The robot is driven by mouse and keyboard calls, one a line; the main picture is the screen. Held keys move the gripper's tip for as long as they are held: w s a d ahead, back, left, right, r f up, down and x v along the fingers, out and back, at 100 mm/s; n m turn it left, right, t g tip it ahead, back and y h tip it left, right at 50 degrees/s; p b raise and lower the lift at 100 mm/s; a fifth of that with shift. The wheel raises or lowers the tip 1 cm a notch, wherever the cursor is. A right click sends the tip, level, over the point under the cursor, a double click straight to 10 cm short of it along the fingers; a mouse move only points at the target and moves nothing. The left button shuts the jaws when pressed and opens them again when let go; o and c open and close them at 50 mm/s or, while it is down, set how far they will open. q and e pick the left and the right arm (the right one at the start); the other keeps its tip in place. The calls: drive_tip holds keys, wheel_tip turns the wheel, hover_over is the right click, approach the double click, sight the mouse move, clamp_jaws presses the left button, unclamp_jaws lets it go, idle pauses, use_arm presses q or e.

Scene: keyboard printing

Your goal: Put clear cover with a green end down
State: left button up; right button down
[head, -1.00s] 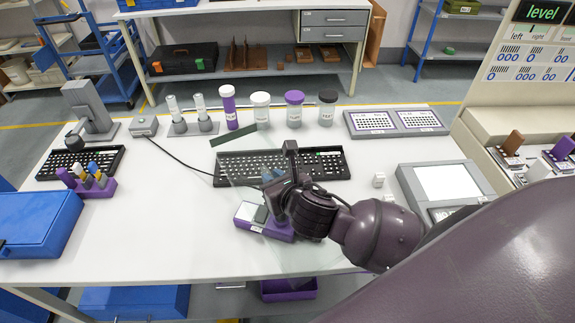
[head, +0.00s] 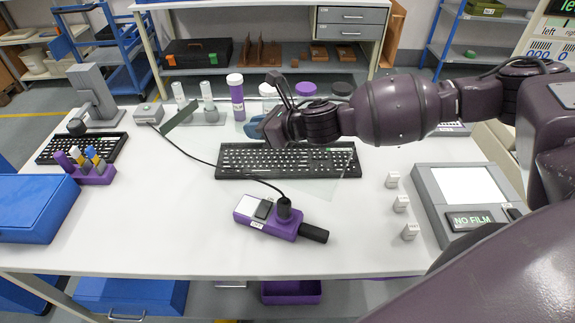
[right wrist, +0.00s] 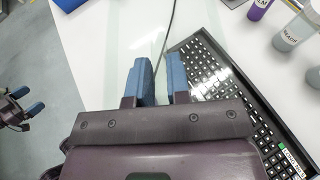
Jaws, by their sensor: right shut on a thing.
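The clear cover is a see-through sheet with a dark green strip (head: 178,118) at its left end in the head view. Its faint clear part reaches right, over the black keyboard (head: 285,162). The green end shows in front of the test-tube-like white holders. My right gripper (head: 259,127) is shut on the cover above the keyboard's back edge. In the right wrist view its blue fingers (right wrist: 159,82) straddle the sheet, whose edges are faint. I cannot tell the cover's exact height above the table. My left gripper (right wrist: 27,102) shows at the left edge of the right wrist view, with fingers apart and empty.
A purple handheld device (head: 266,217) lies on the white table (head: 150,230) in front of the keyboard. Several small white blocks (head: 401,203) and a grey light panel (head: 470,185) stand to the right. Purple and white jars line the back.

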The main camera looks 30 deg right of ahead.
drive_tip(key=shift+w+d+r+n+g+y+b, duration=0.1)
drive_tip(key=shift+w+d+n+g+y+b, duration=0.35)
drive_tip(key=shift+w, duration=0.25)
drive_tip(key=w+d+r+n+g+y+b, duration=0.35)
drive_tip(key=w+d+n+b, duration=0.2)
drive_tip(key=d, duration=0.65)
drive_tip(key=shift+m+g, duration=0.3)
drive_tip(key=shift+m, duration=0.2)
drive_tip(key=f+b, duration=0.1)
drive_tip(key=f, duration=0.8)
drive_tip(key=f+b, duration=0.2)
drive_tip(key=f, duration=0.7)
drive_tip(key=shift+w+d, duration=0.1)
drive_tip(key=shift+d, duration=0.1)
drive_tip(key=shift+f, duration=0.3)
use_arm(q)
wheel_tip(320, 180, down, 10)
drive_tip(key=s+g, duration=0.1)
drive_tip(key=shift+d+f, duration=0.15)
drive_tip(key=shift+d, duration=0.15)
drive_tip(key=shift+s+f+b, duration=0.1)
drive_tip(key=shift+f+b, duration=0.05)
drive_tip(key=shift+b, duration=0.2)
use_arm(e)
drive_tip(key=shift+f, duration=0.6)
